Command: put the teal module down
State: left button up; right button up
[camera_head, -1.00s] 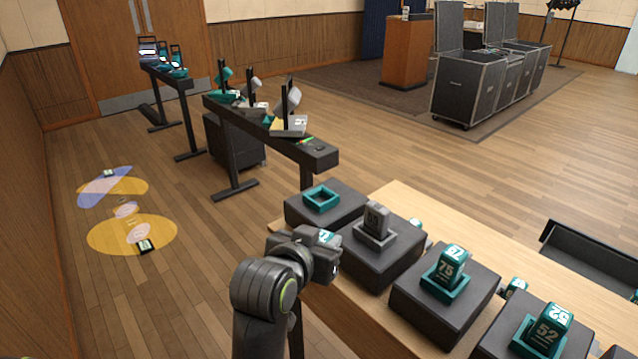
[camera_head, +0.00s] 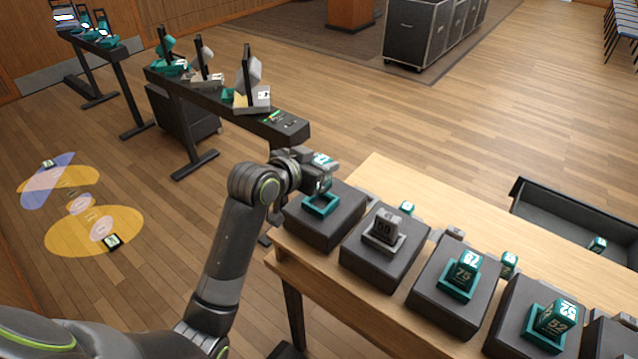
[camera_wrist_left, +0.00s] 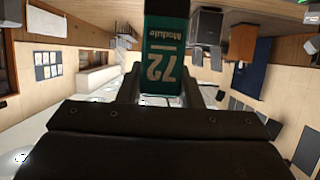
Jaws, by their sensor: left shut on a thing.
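My left gripper (camera_head: 317,172) is shut on the teal module (camera_head: 324,159), which also shows in the wrist view (camera_wrist_left: 164,50) with "72" and "Module" on its face. The gripper and module are over the teal open holder (camera_head: 320,207) on the leftmost dark block (camera_head: 323,229). The gripper hides much of the module, and I cannot tell whether its lower end touches the holder. My right gripper is not in view.
A grey module (camera_head: 387,227) stands in a holder on the block to the right. Teal modules marked 75 (camera_head: 466,273) and 52 (camera_head: 556,320) stand farther along the wooden table (camera_head: 377,176). A black fader rail (camera_head: 285,125) stands behind; a dark tray (camera_head: 560,217) lies at right.

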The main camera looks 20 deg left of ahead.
pick_arm(q)
jog(key=shift+f, duration=2.75)
jog(key=o, duration=1.1)
jog(key=shift+c, duration=0.2)
jog(key=shift+r, duration=0.2)
jog(key=shift+s+a, duration=0.1)
jog(key=shift+s, duration=0.15)
jog(key=v, duration=1.1)
jog(key=shift+s+b, duration=0.25)
jog(key=shift+b, duration=0.1)
jog(key=shift+a, duration=0.1)
